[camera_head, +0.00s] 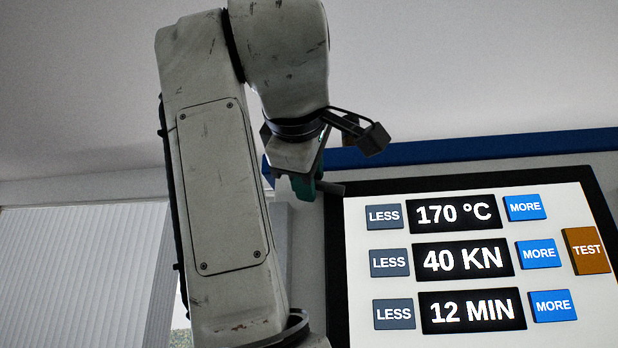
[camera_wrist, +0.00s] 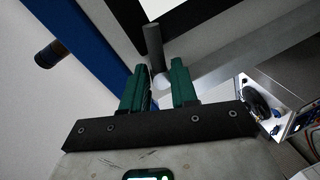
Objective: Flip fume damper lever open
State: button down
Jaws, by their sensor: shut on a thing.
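The damper lever (camera_wrist: 153,42) shows in the wrist view as a grey cylindrical rod standing up beyond my fingertips. My gripper (camera_wrist: 160,75) has green fingers, one on each side of the rod's lower end, and is shut on it. A pale round part lies at the rod's base between the fingers. In the head view my gripper (camera_head: 303,185) is beside the upper left corner of the press panel, with a short grey rod end (camera_head: 331,188) sticking out to its right. The rest of the lever is hidden behind the fingers.
The press panel (camera_head: 468,206) with LESS, MORE and TEST buttons is right of my gripper. A blue strip (camera_head: 440,150) runs above it. A dark knob with a brown end (camera_wrist: 50,55) and a metal box (camera_wrist: 285,85) show in the wrist view.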

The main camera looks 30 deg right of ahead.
jog(key=shift+w+f+n, duration=0.1)
jog(key=shift+f+n, duration=0.05)
jog(key=shift+n, duration=0.45)
jog(key=c, duration=1.1)
grip_release()
jog(key=shift+a, duration=0.15)
jog(key=b+v, duration=0.5)
jog(key=v, duration=0.5)
jog(key=shift+s+a, duration=0.25)
jog(key=shift+s, duration=0.05)
